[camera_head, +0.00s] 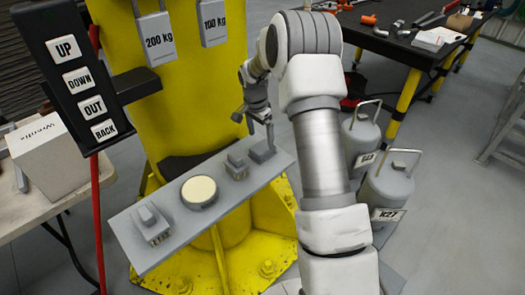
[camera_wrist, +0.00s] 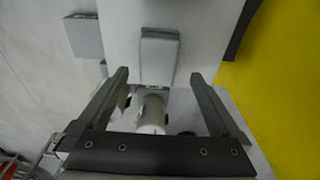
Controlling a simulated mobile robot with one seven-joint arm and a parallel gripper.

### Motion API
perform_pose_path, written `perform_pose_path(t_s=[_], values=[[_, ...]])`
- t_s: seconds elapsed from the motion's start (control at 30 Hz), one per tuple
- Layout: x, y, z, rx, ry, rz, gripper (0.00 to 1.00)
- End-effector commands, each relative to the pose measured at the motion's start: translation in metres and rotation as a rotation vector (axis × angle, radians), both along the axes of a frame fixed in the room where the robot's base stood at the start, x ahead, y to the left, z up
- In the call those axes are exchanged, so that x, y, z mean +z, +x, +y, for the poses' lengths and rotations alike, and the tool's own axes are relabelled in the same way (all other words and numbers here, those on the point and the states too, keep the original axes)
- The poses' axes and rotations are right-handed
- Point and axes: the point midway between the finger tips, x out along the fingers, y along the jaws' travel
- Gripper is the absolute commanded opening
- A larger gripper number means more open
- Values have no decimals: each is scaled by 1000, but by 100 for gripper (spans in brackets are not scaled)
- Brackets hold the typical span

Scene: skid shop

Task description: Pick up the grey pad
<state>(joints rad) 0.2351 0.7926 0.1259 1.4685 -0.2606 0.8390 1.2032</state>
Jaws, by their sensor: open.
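The grey pad (camera_head: 262,151) lies at the right end of a tilted grey shelf (camera_head: 180,236) in front of the yellow column. In the wrist view a light grey block (camera_wrist: 160,57), which appears to be this pad, sits near the shelf edge between the fingertips. My gripper (camera_head: 254,118) is just above the pad, with one fingertip close to its far side. In the wrist view my gripper (camera_wrist: 158,76) is open, one finger on each side of the block. I cannot tell whether either finger touches it.
A small block (camera_head: 236,166), a cream round disc (camera_head: 199,191) and another block (camera_head: 153,223) share the shelf. The yellow column (camera_head: 185,95) stands close behind. Grey canisters (camera_head: 390,190) stand on the right. A button panel (camera_head: 80,75) hangs at left.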

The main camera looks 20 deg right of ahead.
Motion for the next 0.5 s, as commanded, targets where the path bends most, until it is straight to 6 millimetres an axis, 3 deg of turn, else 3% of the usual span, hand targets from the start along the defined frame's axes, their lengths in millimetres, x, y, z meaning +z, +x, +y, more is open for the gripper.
perform_pose_path(t_s=[0.4,0.5], values=[[-49,-1,-5,0,1,1,100],[-53,-1,-6,0,-1,0,100]])
